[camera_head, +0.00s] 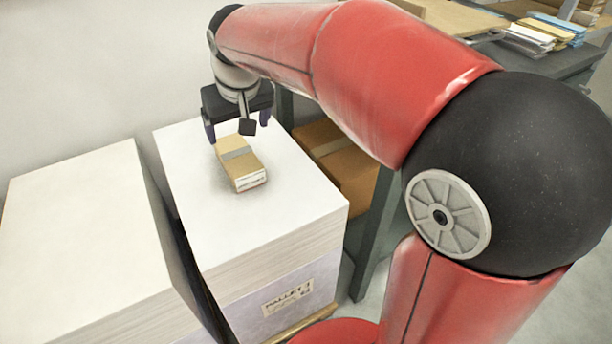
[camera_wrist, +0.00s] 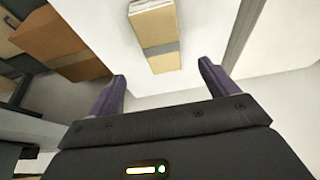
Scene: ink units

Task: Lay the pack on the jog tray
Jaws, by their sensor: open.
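The pack (camera_head: 243,171) is a small tan bundle with a grey band around it. It lies on top of a tall white paper stack labelled as a pallet (camera_head: 290,215). In the wrist view the pack (camera_wrist: 157,58) lies ahead of the fingertips, roughly centred between them. My gripper (camera_head: 238,124) is open and empty, above the far end of the pack. Its two purple fingers (camera_wrist: 161,72) show spread apart in the wrist view. I cannot make out the jog tray for certain in either view.
A second white paper stack (camera_head: 75,235) stands to the left, with a narrow gap between. Brown boxes (camera_head: 345,165) sit under a dark workbench (camera_head: 575,60) at the right. Folded sheets (camera_head: 530,38) lie on the bench. My red arm spans the right side.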

